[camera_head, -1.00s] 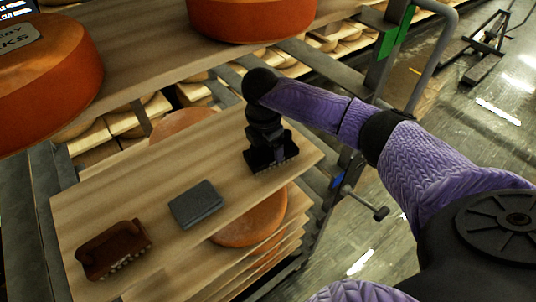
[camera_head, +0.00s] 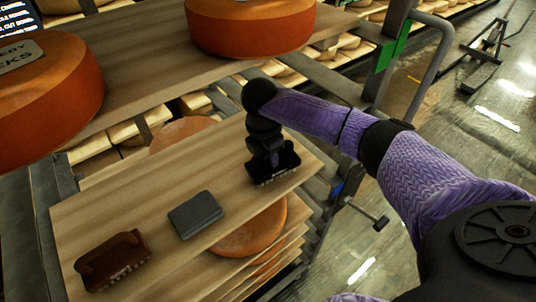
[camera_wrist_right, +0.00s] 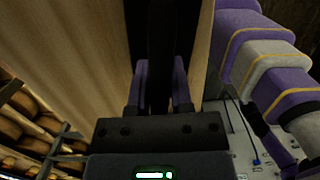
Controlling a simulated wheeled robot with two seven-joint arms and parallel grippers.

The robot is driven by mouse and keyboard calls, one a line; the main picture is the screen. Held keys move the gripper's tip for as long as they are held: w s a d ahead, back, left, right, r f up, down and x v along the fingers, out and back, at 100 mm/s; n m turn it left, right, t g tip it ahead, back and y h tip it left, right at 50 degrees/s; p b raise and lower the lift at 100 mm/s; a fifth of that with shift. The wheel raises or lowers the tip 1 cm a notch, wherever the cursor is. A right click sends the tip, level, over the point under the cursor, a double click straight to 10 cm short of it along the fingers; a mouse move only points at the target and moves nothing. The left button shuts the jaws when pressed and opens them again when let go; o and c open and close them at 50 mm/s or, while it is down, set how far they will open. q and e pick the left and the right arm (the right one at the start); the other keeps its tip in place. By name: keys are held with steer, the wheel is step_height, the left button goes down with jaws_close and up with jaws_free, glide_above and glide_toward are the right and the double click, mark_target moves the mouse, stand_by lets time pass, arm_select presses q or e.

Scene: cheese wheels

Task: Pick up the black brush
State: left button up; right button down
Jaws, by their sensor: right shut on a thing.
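The black brush (camera_head: 284,170) is at the right end of the wooden shelf board (camera_head: 150,206), bristles down. My right gripper (camera_head: 274,158) points down onto it from above and is shut on its middle. In the right wrist view, the dark brush (camera_wrist_right: 163,45) runs between the two purple fingers (camera_wrist_right: 159,88). I cannot tell whether the bristles touch the board. My left gripper is not in view.
A grey block (camera_head: 195,215) and a brown brush (camera_head: 112,261) lie on the same board to the left. Large orange cheese wheels (camera_head: 250,25) sit on the shelf above. A metal rack post with a handle (camera_head: 430,65) stands to the right.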

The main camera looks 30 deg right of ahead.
steer(key=r, duration=0.2)
steer(key=p, duration=0.1)
steer(key=shift+s+r, duration=0.25)
steer(key=shift+r, duration=0.15)
arm_select(q)
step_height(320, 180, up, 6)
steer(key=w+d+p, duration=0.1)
steer(key=p, duration=0.3)
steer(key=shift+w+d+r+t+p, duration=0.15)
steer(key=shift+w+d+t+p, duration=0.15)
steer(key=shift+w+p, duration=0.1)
arm_select(e)
steer(key=s+d, duration=0.1)
steer(key=s, duration=1.6)
steer(key=shift+s+d, duration=0.15)
steer(key=shift+d, duration=0.05)
steer(key=c, duration=1.3)
jaws_free()
jaws_close()
